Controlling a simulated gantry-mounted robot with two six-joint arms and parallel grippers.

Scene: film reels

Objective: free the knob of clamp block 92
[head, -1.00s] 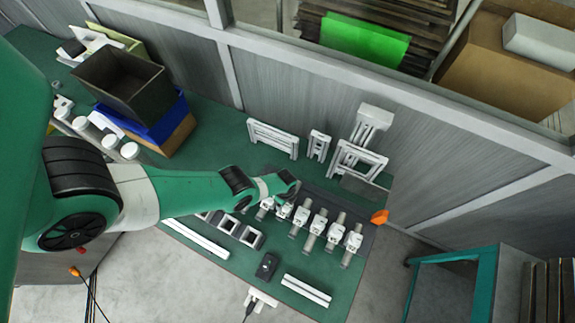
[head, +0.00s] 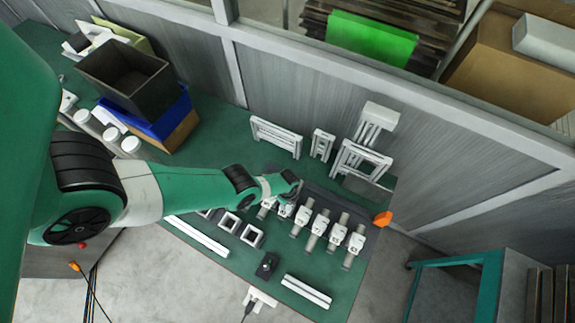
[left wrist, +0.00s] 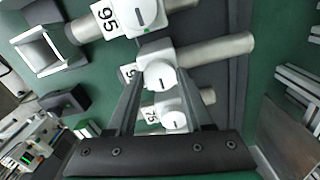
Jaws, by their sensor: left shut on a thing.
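My left gripper (head: 287,203) is down at the row of white clamp blocks on the table. In the left wrist view its two fingers (left wrist: 157,66) are shut on the white round knob (left wrist: 159,78) of the middle clamp block. That block's label (left wrist: 128,74) shows only a "9"; the rest is hidden by a finger. A block labelled 95 (left wrist: 106,16) lies beyond it, its knob (left wrist: 149,14) showing a dark line. A block labelled 75 (left wrist: 150,114) is on the near side, partly between the fingers. My right gripper is not in view.
More clamp blocks (head: 337,232) stand right of the gripper, along a dark strip. Square grey frames (head: 252,236), a black device (head: 266,265) and white bars (head: 306,291) lie in front. White racks (head: 276,138) stand behind. An orange piece (head: 383,218) is at the right edge.

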